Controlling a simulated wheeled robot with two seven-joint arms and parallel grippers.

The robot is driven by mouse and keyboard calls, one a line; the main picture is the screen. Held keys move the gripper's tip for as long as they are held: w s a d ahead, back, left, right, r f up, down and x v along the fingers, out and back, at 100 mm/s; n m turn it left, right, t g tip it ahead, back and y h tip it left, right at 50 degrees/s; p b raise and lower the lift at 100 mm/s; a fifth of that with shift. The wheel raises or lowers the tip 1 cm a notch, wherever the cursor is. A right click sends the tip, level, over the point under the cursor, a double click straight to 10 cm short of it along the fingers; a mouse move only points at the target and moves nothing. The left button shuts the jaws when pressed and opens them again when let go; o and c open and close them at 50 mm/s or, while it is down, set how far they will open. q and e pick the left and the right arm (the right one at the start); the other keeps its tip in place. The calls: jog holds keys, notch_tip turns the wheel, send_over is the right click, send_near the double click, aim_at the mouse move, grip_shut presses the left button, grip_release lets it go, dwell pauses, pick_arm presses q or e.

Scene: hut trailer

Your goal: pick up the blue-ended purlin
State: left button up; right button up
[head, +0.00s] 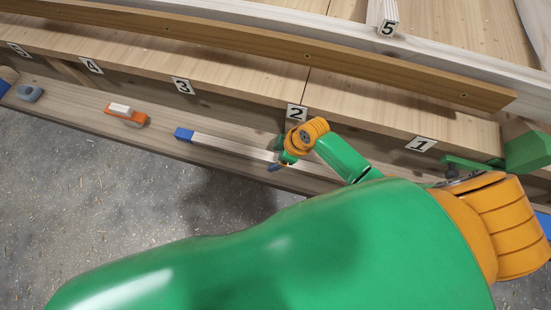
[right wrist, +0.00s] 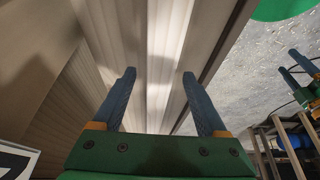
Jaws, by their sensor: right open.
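The blue-ended purlin is a pale, slim bar (head: 235,147) with a blue block end (head: 184,134). It lies along the wooden ledge below the numbered boards. My right gripper (head: 279,158) is over the bar's right part, away from the blue end, and partly hides it. In the right wrist view my right gripper (right wrist: 158,85) is open, its two blue fingers wide apart. A pale strip, seemingly the purlin (right wrist: 166,55), runs between them, not gripped. Another gripper, seemingly my left one (right wrist: 298,70), shows at the right edge there with its fingers apart.
An orange tool with a white top (head: 125,115) and a grey-blue item (head: 29,93) lie farther left on the ledge. A long brown beam (head: 290,52) crosses above the numbered plates. The grey floor (head: 90,200) in front is clear. My large green arm link fills the foreground.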

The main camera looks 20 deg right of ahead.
grip_shut()
jog(key=shift+r, duration=0.1)
dwell(1.2)
